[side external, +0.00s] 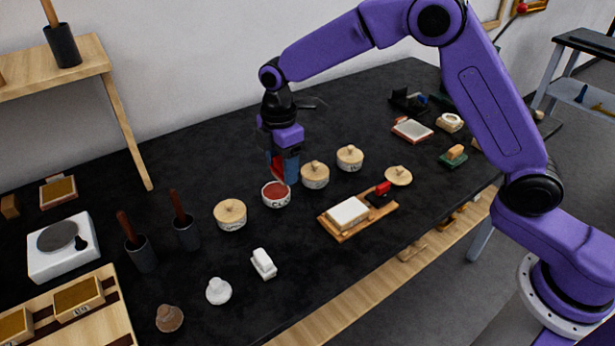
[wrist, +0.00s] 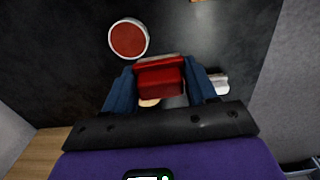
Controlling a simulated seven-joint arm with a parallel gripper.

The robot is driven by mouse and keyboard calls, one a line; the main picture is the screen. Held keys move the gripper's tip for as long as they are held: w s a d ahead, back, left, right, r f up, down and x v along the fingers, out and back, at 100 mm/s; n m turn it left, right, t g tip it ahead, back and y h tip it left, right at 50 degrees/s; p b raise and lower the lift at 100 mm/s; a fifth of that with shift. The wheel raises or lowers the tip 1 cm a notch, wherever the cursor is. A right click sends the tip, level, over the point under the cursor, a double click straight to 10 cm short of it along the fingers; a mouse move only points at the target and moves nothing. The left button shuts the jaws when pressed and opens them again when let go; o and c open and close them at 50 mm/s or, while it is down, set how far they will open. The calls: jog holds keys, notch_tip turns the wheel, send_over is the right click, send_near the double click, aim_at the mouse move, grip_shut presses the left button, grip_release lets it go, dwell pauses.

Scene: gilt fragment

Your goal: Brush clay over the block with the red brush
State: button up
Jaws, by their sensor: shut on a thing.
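My gripper (side external: 284,167) is shut on the red brush (wrist: 160,75), which sits between the blue fingers in the wrist view. In the side view the brush is mostly hidden by the fingers. An open round pot of red clay (side external: 276,194) stands just below my gripper; in the wrist view the pot (wrist: 129,38) is ahead and to the left of the brush. The brush looks apart from the clay. A pale block (side external: 348,212) lies on a wooden board (side external: 335,236) to the right of the pot. The block's top looks white and bare.
Lidded pots (side external: 230,213) (side external: 315,174) (side external: 349,157) flank the open pot closely. A loose lid (side external: 398,175) lies to the right. A red-topped item on a black base (side external: 382,191) sits beside the block. Dark holders with wooden handles (side external: 186,232) stand at the left.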

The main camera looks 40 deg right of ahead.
send_over(276, 191)
jog(key=f, duration=0.2)
jog(key=shift+f, duration=2.9)
jog(key=shift+f, duration=0.55)
notch_tip(276, 191, up, 7)
dwell(0.6)
dwell(0.6)
